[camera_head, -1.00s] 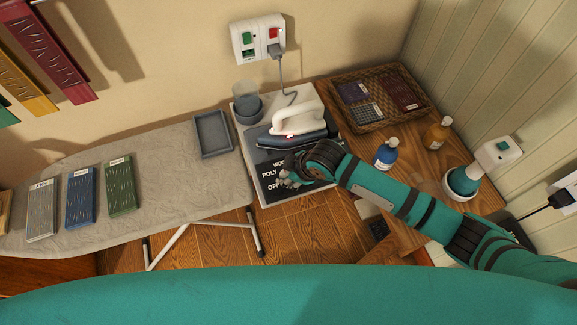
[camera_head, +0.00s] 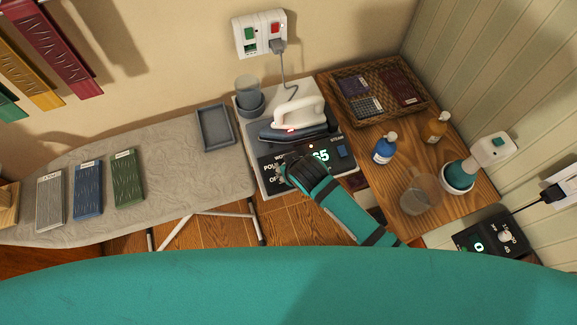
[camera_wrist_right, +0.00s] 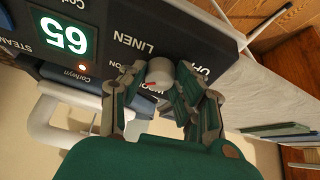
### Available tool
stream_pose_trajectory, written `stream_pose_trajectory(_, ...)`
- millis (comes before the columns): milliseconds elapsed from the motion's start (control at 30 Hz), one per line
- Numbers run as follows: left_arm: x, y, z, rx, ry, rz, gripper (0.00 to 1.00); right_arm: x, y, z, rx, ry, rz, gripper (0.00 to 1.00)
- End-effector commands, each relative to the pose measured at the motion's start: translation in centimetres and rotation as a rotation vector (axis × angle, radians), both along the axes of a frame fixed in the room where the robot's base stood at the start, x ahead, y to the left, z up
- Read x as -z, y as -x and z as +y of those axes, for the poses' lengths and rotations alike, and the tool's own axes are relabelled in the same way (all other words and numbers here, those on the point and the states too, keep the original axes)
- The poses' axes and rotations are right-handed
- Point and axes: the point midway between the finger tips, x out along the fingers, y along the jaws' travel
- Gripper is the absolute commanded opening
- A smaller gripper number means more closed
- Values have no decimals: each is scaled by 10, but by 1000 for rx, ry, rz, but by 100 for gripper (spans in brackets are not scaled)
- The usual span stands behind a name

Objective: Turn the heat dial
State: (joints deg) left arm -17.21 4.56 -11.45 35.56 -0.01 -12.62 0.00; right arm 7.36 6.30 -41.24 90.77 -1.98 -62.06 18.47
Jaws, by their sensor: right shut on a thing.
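The heat dial is a small light grey round knob (camera_wrist_right: 160,73) on the black control panel (camera_wrist_right: 115,20) of the iron station. The labels LINEN and OFF show beside it in the wrist view. My right gripper (camera_wrist_right: 163,88) has its fingers on both sides of the dial and is shut on it. In the head view the right gripper (camera_head: 285,176) covers the dial at the panel's left part. A lit display (camera_head: 321,156) on the panel reads 65. The white and dark iron (camera_head: 297,126) rests behind the panel. My left gripper is not in view.
The grey ironing board (camera_head: 180,190) with several swatches is at the left. Blue (camera_head: 385,149) and amber (camera_head: 435,127) bottles, a basket (camera_head: 427,106) and a clear jug (camera_head: 420,195) stand on the right table. Another black panel with a white knob (camera_head: 505,236) is at lower right.

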Motion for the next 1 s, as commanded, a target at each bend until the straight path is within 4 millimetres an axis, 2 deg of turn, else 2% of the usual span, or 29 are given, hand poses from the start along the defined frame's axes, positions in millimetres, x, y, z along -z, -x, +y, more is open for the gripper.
stream_pose_trajectory(300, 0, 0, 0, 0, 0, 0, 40, -1, 0, 1, 103, -29, 6, 0)
stream_pose_trajectory(800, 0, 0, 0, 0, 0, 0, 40, -1, -1, 1, 119, -34, 8, 0)
stream_pose_trajectory(833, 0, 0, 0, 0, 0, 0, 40, -1, -1, 1, 119, -34, 8, 33)
stream_pose_trajectory(1000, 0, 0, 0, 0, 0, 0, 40, -1, 0, 1, 118, -33, 9, 54)
